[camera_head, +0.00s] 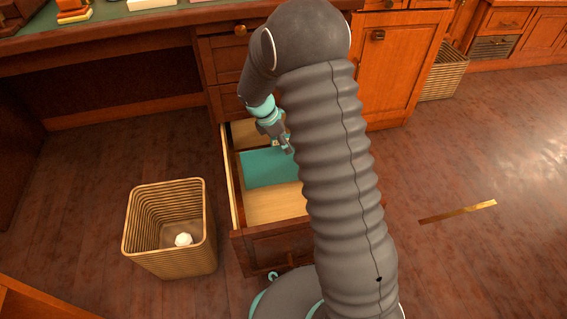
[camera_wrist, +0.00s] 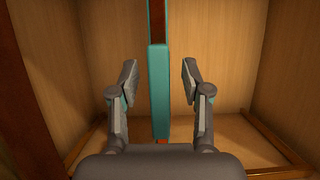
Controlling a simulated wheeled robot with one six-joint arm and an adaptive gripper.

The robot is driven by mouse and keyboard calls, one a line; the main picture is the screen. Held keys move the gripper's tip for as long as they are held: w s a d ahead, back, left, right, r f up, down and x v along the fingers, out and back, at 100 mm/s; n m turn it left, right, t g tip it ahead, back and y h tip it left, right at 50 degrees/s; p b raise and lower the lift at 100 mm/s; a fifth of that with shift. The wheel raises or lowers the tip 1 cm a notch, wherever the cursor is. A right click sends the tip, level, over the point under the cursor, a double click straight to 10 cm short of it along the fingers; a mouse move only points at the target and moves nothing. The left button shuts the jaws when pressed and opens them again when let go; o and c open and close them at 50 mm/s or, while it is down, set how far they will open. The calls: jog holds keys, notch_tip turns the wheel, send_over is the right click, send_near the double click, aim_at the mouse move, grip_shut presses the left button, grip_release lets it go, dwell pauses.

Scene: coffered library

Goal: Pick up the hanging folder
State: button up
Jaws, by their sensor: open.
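The hanging folder (camera_head: 268,168) is teal and stands in the open desk drawer (camera_head: 282,206) in the head view. In the wrist view the folder (camera_wrist: 159,92) shows edge-on as a narrow upright teal strip in the middle of the picture. My gripper (camera_wrist: 159,76) is open, with one finger on each side of the folder and a visible gap to it on both sides. In the head view my gripper (camera_head: 287,146) is over the drawer, close to the folder. My arm hides the right part of the drawer and folder.
A wicker basket (camera_head: 170,230) with a crumpled white ball (camera_head: 184,240) stands left of the drawer. The desk (camera_head: 130,32) rises behind it. Another basket (camera_head: 443,75) stands at the back right. A brass strip (camera_head: 457,212) lies on the otherwise clear floor at right.

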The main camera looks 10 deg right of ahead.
jog(key=shift+d+f, duration=0.2)
jog(key=shift+f, duration=0.35)
jog(key=shift+c, duration=0.3)
grip_shut()
jog(key=shift+r, duration=0.1)
